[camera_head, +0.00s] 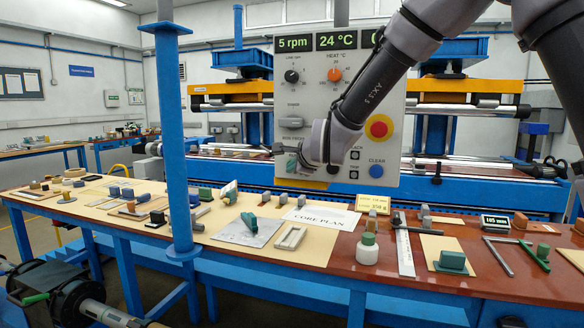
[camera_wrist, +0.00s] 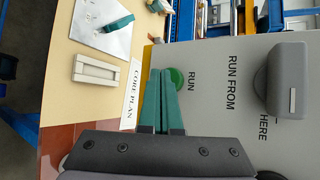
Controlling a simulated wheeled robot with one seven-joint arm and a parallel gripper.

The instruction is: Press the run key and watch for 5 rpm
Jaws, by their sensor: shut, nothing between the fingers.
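The grey control panel (camera_head: 342,88) hangs over the bench, and its left display (camera_head: 294,44) reads 5 rpm. In the wrist view the green run key (camera_wrist: 177,76) is a round button beside the word RUN, partly behind my fingers. My gripper (camera_wrist: 162,72) is shut and empty. Its two teal fingers lie together with their tips overlapping the left side of the key. I cannot tell whether they touch it or whether it is pressed in. In the head view my gripper and wrist cover the panel's lower left.
A second display (camera_head: 336,41) reads 24 °C; another is partly hidden by my arm. A red stop button (camera_head: 379,127) and a blue clear button (camera_head: 376,171) are near. A large grey knob (camera_wrist: 288,80) juts out beside the key. The bench below holds several parts and a core plan (camera_head: 322,217).

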